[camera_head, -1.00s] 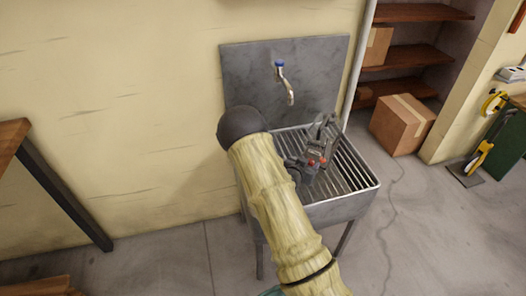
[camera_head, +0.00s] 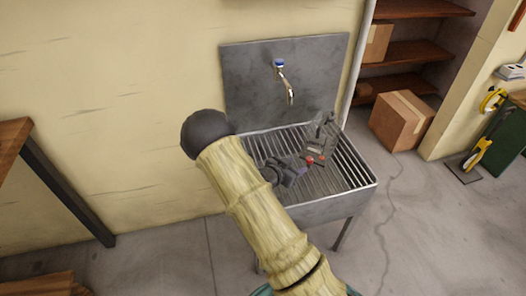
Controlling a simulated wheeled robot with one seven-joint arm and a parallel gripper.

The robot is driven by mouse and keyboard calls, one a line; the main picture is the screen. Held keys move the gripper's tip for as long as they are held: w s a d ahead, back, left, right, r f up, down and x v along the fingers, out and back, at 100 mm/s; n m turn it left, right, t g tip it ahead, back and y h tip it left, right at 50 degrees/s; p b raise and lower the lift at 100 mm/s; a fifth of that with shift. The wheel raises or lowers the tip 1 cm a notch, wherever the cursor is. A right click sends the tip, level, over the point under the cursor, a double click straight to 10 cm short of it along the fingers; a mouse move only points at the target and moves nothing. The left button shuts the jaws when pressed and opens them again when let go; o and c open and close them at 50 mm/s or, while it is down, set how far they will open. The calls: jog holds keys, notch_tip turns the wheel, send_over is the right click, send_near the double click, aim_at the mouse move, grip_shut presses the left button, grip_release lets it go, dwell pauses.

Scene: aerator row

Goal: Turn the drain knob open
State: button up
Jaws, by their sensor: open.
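A metal tap (camera_head: 286,82) with a small blue knob (camera_head: 279,64) on top is fixed to the grey back panel above the sink. It is the only knob I can make out; nothing marks it as a drain knob. My gripper (camera_head: 325,122) is over the right part of the sink grate, below and to the right of the tap spout and apart from it. It is open, with its fingers pointing up and toward the back. I see nothing between the fingers, though they are small and dark. My forearm hides the sink's front left part.
The grey sink (camera_head: 335,207) has a slatted grate and stands against the yellow wall. A pale pipe (camera_head: 358,60) runs up at its right. A cardboard box (camera_head: 402,121) and wooden shelves (camera_head: 402,50) are further right. The space in front of the tap is clear.

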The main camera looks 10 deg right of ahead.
jog(key=p+v, duration=0.1)
jog(key=v, duration=0.9)
jog(key=s+a+r+n+y+p, duration=0.1)
jog(key=a+r+n+y+p, duration=0.1)
jog(key=r+y+p, duration=0.2)
jog(key=s+a+r+n+y+p, duration=0.1)
jog(key=a+r+n+y+p, duration=0.1)
jog(key=r, duration=0.6)
jog(key=shift+a+r+n+g+y+p, duration=0.4)
jog(key=shift+a+y+p, duration=0.15)
jog(key=shift+y+p, duration=0.9)
jog(key=shift+s, duration=0.1)
jog(key=s+d+r+n+g+y+p, duration=0.1)
jog(key=s+r+n+p, duration=0.5)
jog(key=s+r, duration=0.9)
notch_tip(320, 180, up, 3)
jog(key=g+y+p, duration=0.1)
jog(key=g+p, duration=0.1)
jog(key=p, duration=0.1)
jog(key=shift+s+d+n+g+y+p, duration=0.35)
jog(key=shift+s+d+n+g+p, duration=0.05)
